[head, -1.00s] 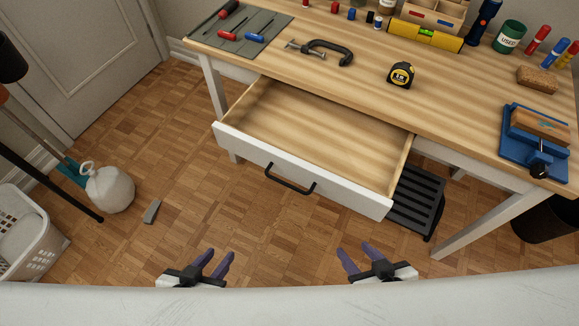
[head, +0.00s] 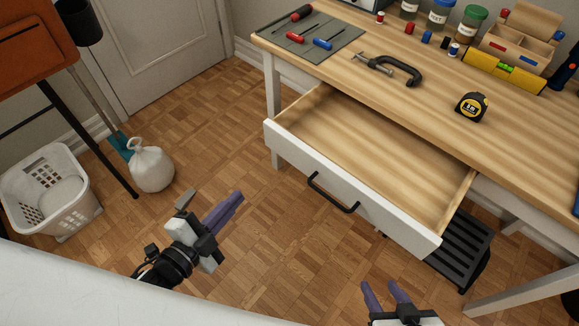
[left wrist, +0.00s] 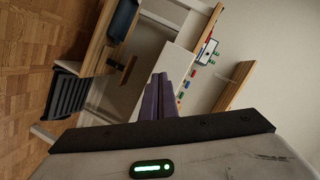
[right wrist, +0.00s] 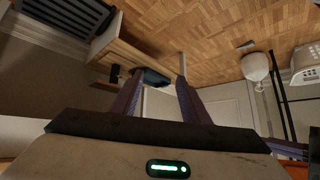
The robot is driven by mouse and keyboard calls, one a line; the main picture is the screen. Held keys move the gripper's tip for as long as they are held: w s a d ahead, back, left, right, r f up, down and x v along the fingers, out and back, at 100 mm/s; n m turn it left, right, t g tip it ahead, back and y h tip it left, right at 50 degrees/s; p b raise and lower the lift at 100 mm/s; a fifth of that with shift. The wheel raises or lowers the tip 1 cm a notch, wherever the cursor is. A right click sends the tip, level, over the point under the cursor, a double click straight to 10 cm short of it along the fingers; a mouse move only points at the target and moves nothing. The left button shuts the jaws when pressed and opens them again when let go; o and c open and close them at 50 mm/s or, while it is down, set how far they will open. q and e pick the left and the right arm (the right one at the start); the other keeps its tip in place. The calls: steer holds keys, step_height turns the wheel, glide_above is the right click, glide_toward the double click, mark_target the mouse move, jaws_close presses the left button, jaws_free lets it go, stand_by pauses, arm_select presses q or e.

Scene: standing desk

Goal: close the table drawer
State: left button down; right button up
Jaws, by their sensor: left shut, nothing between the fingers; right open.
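The table drawer (head: 350,196) is pulled out from under the desk and is empty. Its white front carries a black bar handle (head: 332,192). My left gripper (head: 236,198) is shut and empty, over the floor to the left of the drawer front and apart from it. Its closed purple fingers also show in the left wrist view (left wrist: 160,80). My right gripper (head: 384,286) is open and empty, low in the head view, in front of the drawer and not touching it. Its parted fingers show in the right wrist view (right wrist: 158,85).
The wooden desk top (head: 420,120) holds a clamp (head: 392,68), a tape measure (head: 471,106) and a tool mat (head: 335,48). A black slatted rack (head: 462,250) stands below the drawer's right end. A white bag (head: 151,166) and basket (head: 50,190) stand at left. Floor before the drawer is clear.

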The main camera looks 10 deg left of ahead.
arm_select(q)
steer(key=w+d+r+m+h+b, duration=0.1)
steer(key=r+m+h, duration=0.15)
steer(key=m, duration=0.45)
steer(key=m+h, duration=0.2)
glide_toward(292, 147)
steer(key=shift+t, duration=0.4)
steer(key=x, duration=0.6)
steer(key=shift+d+f+b, duration=0.25)
steer(key=shift+f+b, duration=0.1)
steer(key=shift+w, duration=0.1)
steer(key=shift+w, duration=0.1)
